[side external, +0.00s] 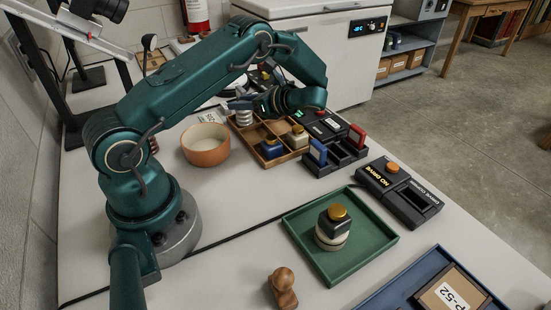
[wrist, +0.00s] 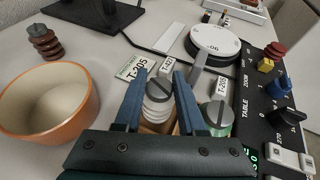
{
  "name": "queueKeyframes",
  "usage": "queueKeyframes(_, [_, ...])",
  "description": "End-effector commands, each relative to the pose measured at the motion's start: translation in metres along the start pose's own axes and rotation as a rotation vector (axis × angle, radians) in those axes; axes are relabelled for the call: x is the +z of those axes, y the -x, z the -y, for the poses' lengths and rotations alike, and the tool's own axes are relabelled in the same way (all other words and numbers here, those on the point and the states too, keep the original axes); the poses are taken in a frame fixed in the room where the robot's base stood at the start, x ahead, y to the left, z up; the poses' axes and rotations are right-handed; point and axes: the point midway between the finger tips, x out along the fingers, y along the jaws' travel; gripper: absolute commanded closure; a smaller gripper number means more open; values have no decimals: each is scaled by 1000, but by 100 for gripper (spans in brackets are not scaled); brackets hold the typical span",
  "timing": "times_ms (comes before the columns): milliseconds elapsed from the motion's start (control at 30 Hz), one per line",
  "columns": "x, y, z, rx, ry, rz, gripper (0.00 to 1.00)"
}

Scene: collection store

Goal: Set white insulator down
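The white insulator (wrist: 158,103), a ribbed cylinder with a slotted grey metal top, stands upright between the two blue fingers of my gripper (wrist: 158,92) in the wrist view. The fingers lie close against both its sides. In the side view the white insulator (side external: 243,117) shows below my gripper (side external: 243,104), at the far-left part of the wooden compartment tray (side external: 285,156). Wood shows just under it in the wrist view. Whether its base touches the tray floor is hidden.
A green insulator (wrist: 217,118) stands close right of the fingers. An orange bowl (side external: 205,145) is left of the tray, and a black control panel (wrist: 284,110) is right. Blue and cream blocks occupy other compartments. A green tray (side external: 297,245) holds a stacked piece in front.

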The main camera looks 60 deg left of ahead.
Motion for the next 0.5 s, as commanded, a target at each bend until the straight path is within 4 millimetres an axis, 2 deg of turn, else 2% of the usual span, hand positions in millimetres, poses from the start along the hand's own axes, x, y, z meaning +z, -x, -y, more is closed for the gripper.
queueKeyframes(33, [0, 0, 0, 0, 0, -2, 40])
queueKeyframes(67, [0, 0, 0, 0, 0, -2, 32])
queueKeyframes(433, [2, 1, 0, 0, 0, -2, 32])
queueKeyframes(500, [3, 7, 0, -2, 0, -1, 32])
